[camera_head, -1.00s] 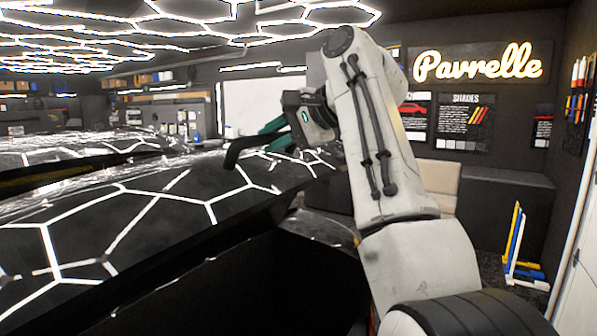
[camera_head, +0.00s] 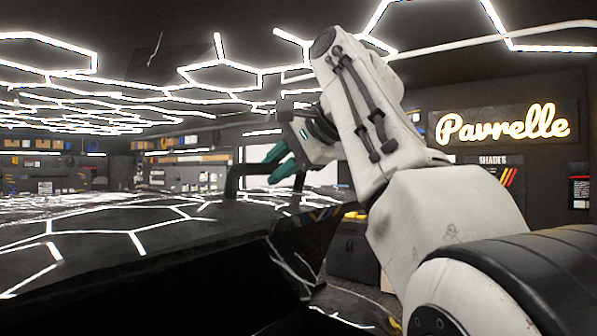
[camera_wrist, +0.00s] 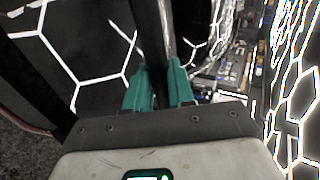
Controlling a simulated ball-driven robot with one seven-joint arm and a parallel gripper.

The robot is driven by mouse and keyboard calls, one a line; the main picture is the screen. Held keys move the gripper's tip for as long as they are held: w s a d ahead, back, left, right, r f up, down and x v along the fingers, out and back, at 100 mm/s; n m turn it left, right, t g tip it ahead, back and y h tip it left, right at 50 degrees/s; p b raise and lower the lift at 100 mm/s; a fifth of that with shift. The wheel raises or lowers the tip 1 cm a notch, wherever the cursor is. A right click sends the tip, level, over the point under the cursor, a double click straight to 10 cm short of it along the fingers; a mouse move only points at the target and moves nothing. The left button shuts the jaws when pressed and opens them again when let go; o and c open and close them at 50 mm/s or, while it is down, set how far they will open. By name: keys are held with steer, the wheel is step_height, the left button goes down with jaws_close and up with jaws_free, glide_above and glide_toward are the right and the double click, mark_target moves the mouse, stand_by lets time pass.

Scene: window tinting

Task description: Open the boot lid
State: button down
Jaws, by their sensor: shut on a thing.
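The boot lid (camera_head: 110,240) is a glossy black panel reflecting the hexagon lights. It fills the lower left of the head view, raised, with a dark space below its near edge. A black bar handle (camera_head: 233,180) stands up from the lid near its right end. My gripper (camera_head: 283,166) has teal fingers and is shut on this handle. In the wrist view, the fingers (camera_wrist: 161,88) close on either side of the dark bar (camera_wrist: 147,30). The exact contact is partly hidden in both views.
Hexagon ceiling lights (camera_head: 215,75) hang above. A lit sign (camera_head: 503,122) and a shade poster (camera_head: 494,172) are on the back wall at right. A dark cabinet (camera_head: 352,250) stands beyond the lid's right end. Shelves (camera_head: 180,170) line the far wall.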

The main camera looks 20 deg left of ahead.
steer(key=shift+a+f, duration=0.35)
steer(key=shift+f, duration=0.3)
steer(key=c, duration=1)
jaws_free()
steer(key=shift+a, duration=0.15)
steer(key=shift+r, duration=0.1)
steer(key=shift+d+r, duration=0.15)
steer(key=shift+d, duration=0.3)
steer(key=b+v, duration=0.1)
steer(key=v, duration=0.4)
steer(key=b+v, duration=0.2)
steer(key=v, duration=0.3)
steer(key=shift+s+a+r, duration=0.1)
steer(key=shift+s+r, duration=0.05)
steer(key=shift+r, duration=0.2)
